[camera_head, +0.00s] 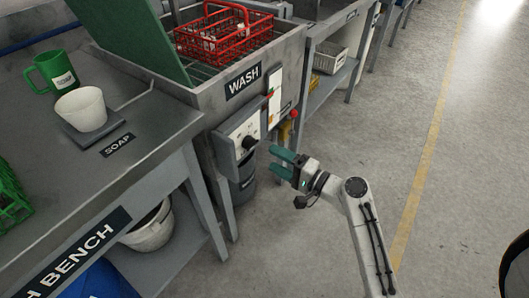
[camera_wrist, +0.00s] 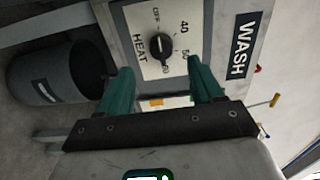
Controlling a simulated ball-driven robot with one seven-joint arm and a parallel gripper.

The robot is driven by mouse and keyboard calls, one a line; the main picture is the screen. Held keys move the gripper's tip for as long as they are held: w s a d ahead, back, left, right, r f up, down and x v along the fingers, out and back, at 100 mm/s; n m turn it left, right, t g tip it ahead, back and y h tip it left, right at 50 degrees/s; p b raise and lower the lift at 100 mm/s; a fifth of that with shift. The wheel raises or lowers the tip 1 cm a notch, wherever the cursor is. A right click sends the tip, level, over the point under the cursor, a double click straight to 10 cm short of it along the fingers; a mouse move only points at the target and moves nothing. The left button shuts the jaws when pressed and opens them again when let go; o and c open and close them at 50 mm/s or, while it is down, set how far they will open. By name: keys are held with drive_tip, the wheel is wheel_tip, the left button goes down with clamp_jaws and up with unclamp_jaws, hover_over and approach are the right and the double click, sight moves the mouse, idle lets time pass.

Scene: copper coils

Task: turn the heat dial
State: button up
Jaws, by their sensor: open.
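The heat dial is a black round knob (camera_head: 249,142) on a white panel on the front of the grey wash unit. In the wrist view the dial (camera_wrist: 158,46) sits on a plate marked HEAT, with OFF, 40, 50 and other numbers around it; its pointer seems to lie toward the lower right, near a partly hidden mark. My gripper (camera_head: 275,158) is open, its green fingers pointing at the panel, just right of and below the dial. In the wrist view my gripper (camera_wrist: 160,80) has a finger on each side below the dial, apart from it, with nothing between them.
A red wire basket (camera_head: 222,35) stands in the wash unit. A red knob (camera_head: 294,113) sits right of the panel. A dark bin (camera_wrist: 50,75) stands below the panel. The bench (camera_head: 150,125) holds a white pot (camera_head: 82,108) and green mug (camera_head: 54,72).

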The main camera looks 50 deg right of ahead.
drive_tip(key=shift+s, duration=1.35)
drive_tip(key=s+a+f+n+g+y, duration=0.35)
drive_tip(key=a+f+n+g, duration=0.55)
drive_tip(key=a, duration=0.4)
drive_tip(key=s+a+f+n+g+h, duration=0.2)
drive_tip(key=s+a+f+n+g, duration=0.1)
drive_tip(key=s+n+g, duration=0.4)
drive_tip(key=s+r+h+p, duration=0.1)
drive_tip(key=s+r+p, duration=0.1)
drive_tip(key=r+p, duration=0.7)
drive_tip(key=s+d+r+n+g+h+p, duration=0.1)
drive_tip(key=s+r+p, duration=0.2)
drive_tip(key=r+p, duration=0.7)
drive_tip(key=shift+r, duration=0.65)
drive_tip(key=shift+s+d, duration=0.1)
